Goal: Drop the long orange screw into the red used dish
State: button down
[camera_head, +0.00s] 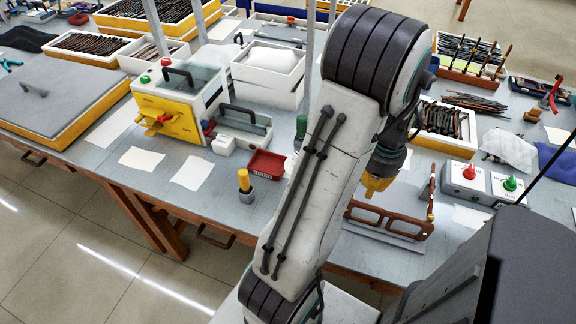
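The red dish (266,164) lies on the grey table at the centre, with white lettering too small to read on its front. Just left and in front of it, an orange-yellow cylinder (244,179) stands upright in a grey block; it may be the screw, but I cannot tell for sure. My gripper (377,184) is right of the dish, pointing down above a brown frame piece (390,220). Its end shows as a small orange-yellow part. My own arm hides much of it, and I cannot see whether it is open or holds anything.
White papers (192,172) lie at the left. A control box with red and green knobs (488,182) stands at the right.

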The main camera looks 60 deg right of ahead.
aim_at(274, 166)
jog(key=z, duration=1.55)
